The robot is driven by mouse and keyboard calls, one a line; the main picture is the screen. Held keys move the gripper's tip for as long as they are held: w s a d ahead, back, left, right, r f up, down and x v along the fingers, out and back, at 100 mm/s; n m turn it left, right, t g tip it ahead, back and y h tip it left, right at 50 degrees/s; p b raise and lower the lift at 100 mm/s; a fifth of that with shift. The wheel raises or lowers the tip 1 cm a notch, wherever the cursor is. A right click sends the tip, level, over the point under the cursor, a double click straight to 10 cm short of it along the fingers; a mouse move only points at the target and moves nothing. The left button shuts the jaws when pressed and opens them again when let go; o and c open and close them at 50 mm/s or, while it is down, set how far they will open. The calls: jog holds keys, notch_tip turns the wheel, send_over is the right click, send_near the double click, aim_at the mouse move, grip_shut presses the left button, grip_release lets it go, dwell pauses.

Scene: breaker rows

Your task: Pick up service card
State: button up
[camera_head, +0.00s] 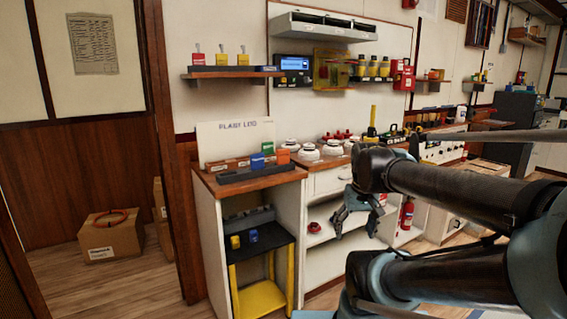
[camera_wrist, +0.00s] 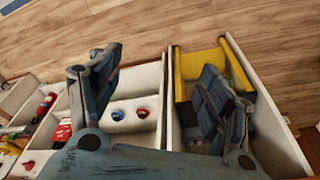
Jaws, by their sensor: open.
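No label reading "service card" is legible, so I cannot tell which piece it is. Candidates are small upright coloured pieces by a dark rack on the wooden counter: a green one (camera_head: 267,147), a blue one (camera_head: 257,161) and an orange one (camera_head: 283,156). Red (camera_head: 198,59) and yellow (camera_head: 221,60) tags stand on the wall shelf. My gripper (camera_head: 357,222) is open and empty, pointing down in front of the white cabinet, right of and below the counter pieces. In the wrist view my gripper (camera_wrist: 150,80) shows its fingers spread with nothing between them.
A dark shelf (camera_head: 262,250) below the counter holds small yellow and blue items, above a yellow step (camera_head: 258,298). White round devices (camera_head: 308,151) stand on the neighbouring counter. A cardboard box (camera_head: 110,237) sits on the floor at left. The floor before the cabinets is partly clear.

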jog(key=w+a+r+n, duration=0.1)
jog(key=w+a+r, duration=0.2)
jog(key=w+r, duration=0.3)
jog(key=w+a+r+n+t+y, duration=0.1)
jog(key=w+a+r, duration=0.1)
jog(key=w+r, duration=0.35)
jog(key=w+a+r+n, duration=0.1)
jog(key=w+a+r, duration=0.2)
jog(key=w+r, duration=0.3)
jog(key=n+y, duration=0.1)
jog(key=n, duration=0.2)
send_near(284, 150)
jog(key=x, duration=0.7)
jog(key=shift+w+a+r, duration=0.1)
jog(key=shift+w+a, duration=0.05)
jog(key=shift+a, duration=0.05)
jog(key=shift+d+x, duration=0.1)
jog(key=shift+x, duration=1.25)
jog(key=shift+d+x, duration=0.15)
jog(key=shift+x, duration=1.25)
jog(key=shift+c, duration=0.6)
jog(key=c, duration=1)
